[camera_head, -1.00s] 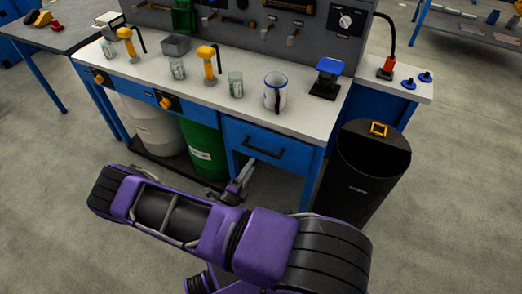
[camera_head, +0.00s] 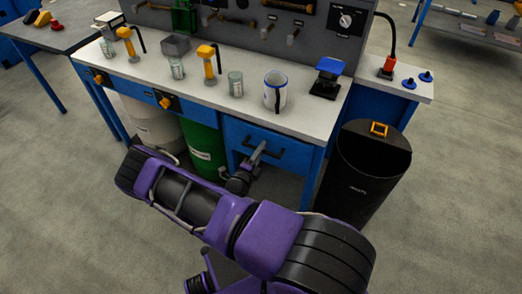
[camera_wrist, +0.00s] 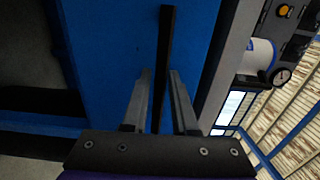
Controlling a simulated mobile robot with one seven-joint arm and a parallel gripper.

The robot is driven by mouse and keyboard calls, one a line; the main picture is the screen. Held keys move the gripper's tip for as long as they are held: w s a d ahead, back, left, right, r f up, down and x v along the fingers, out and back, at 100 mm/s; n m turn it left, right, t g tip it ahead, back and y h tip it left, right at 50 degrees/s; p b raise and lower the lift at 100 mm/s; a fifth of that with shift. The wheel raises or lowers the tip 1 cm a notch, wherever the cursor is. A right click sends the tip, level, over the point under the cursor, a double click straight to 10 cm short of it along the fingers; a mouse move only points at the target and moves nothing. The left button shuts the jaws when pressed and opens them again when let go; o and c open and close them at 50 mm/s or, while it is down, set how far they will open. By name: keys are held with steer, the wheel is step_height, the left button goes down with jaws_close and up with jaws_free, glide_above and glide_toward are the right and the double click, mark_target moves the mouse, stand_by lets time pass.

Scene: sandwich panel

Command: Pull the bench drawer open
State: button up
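The bench drawer (camera_head: 296,155) has a blue front under the right part of the white bench top and looks shut. Its black bar handle shows in the wrist view (camera_wrist: 167,35), standing out against the blue front. My gripper (camera_head: 260,149) is at the drawer front and partly hides the handle in the head view. In the wrist view, my gripper (camera_wrist: 161,73) has its two grey fingers apart, one on each side of the handle. The bar runs between them with a visible gap on both sides. I cannot tell how deep the handle sits between the fingers.
A black bin (camera_head: 365,180) stands right of the drawer. A green drum (camera_head: 205,150) and a white drum (camera_head: 150,128) stand under the bench to the left. The floor in front is clear.

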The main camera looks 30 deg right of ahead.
jaws_close()
stand_by(1.1)
